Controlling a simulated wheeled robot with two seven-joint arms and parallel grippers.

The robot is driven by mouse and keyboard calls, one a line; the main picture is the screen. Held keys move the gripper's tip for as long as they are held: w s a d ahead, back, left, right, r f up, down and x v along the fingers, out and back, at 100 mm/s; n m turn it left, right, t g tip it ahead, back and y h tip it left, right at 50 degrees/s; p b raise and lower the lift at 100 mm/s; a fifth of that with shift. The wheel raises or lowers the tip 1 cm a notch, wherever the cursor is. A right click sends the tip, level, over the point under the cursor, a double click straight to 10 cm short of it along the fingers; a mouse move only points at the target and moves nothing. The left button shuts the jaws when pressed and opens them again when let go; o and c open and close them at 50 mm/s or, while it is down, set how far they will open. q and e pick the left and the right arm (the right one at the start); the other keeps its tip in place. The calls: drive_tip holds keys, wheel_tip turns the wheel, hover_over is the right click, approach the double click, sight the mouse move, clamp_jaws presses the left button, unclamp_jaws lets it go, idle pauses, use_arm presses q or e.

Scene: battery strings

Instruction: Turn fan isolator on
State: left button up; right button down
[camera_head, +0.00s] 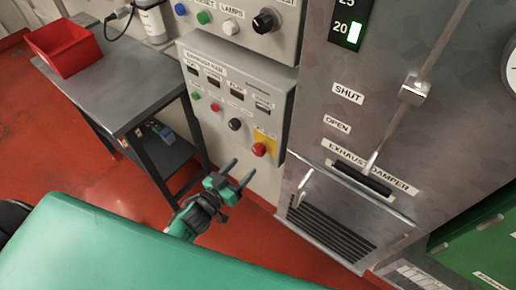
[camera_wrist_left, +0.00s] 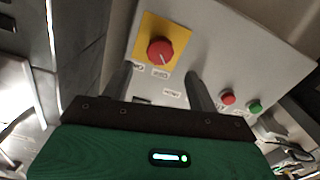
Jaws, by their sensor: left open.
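The fan isolator is a round red knob (camera_head: 259,149) on a yellow plate (camera_head: 265,136) at the lower right of the exhaust fan panel. The knob also shows in the left wrist view (camera_wrist_left: 160,51), upper middle, with small labels beside and below it. A pale mark shows on the knob, but I cannot tell its setting for sure. My left gripper (camera_head: 240,170) is open and empty, below and left of the knob and apart from it. In the left wrist view its two fingers (camera_wrist_left: 158,76) point toward the panel, with the knob just beyond, between them. My right gripper is not in view.
The exhaust fan panel (camera_head: 223,70) also carries green and red buttons and a black knob (camera_head: 235,124). A damper lever (camera_head: 413,90) and a grille (camera_head: 325,232) are on the metal duct at right. A dark table (camera_head: 123,89) with a red bin (camera_head: 64,47) stands left.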

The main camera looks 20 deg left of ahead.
sight(257, 153)
use_arm(q)
drive_tip(key=p+x, duration=0.1)
drive_tip(key=x, duration=0.8)
drive_tip(key=shift+f, duration=0.1)
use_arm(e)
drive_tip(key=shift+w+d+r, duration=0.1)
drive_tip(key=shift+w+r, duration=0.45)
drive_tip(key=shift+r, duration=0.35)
use_arm(q)
drive_tip(key=c, duration=1)
